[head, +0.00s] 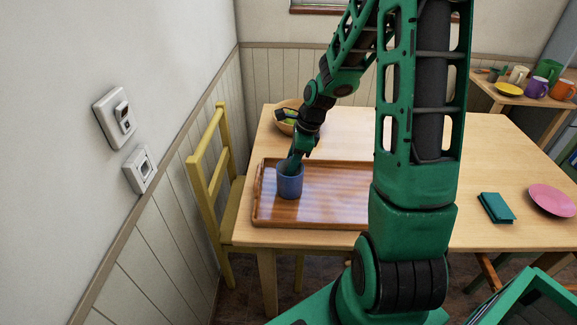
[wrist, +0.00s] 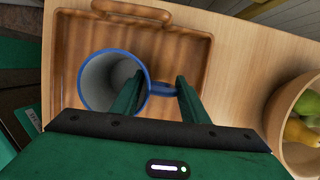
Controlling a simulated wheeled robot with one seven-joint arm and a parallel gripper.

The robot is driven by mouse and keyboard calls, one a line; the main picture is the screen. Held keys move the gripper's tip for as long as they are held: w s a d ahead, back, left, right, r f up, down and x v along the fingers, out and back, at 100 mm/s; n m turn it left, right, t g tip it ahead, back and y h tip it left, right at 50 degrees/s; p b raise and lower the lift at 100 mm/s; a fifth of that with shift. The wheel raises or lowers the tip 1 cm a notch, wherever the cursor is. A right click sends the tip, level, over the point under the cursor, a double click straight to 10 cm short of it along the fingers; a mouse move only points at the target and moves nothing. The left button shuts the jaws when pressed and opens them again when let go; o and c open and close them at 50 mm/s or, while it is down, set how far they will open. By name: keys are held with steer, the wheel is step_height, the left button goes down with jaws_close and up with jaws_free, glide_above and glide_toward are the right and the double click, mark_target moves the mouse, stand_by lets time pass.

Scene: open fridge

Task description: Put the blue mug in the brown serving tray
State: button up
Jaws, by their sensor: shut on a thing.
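The blue mug (head: 289,184) is upright at the left part of the brown serving tray (head: 335,218), inside its rim in the head view. In the wrist view the mug (wrist: 112,80) is seen from above, empty, with its handle pointing right toward my fingers. My gripper (wrist: 160,92) is shut on the mug, one finger at the mug's wall and the other past the handle. It also shows above the mug in the head view (head: 294,163). The tray's slotted end (wrist: 130,12) shows in the wrist view. I cannot tell whether the mug's base touches the tray.
A fruit bowl (head: 284,108) stands behind the tray, and shows at right in the wrist view (wrist: 299,130). A teal napkin (head: 497,208) and a pink plate (head: 551,200) lie at the table's right. A yellow chair (head: 209,165) stands at the left. Several mugs sit on a side table.

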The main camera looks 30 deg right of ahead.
steer(key=o, duration=1.4)
steer(key=shift+o, duration=0.2)
steer(key=v, duration=1.2)
steer(key=s+r+n+g+h, duration=0.1)
steer(key=s+r+n, duration=0.1)
steer(key=s+n, duration=0.7)
steer(key=s+r+n+g+h, duration=0.1)
steer(key=s+r+n, duration=0.1)
steer(key=s+n, duration=0.7)
steer(key=shift+s+d+r+h, duration=0.2)
steer(key=shift+s+d+h, duration=0.15)
steer(key=shift+s, duration=3.95)
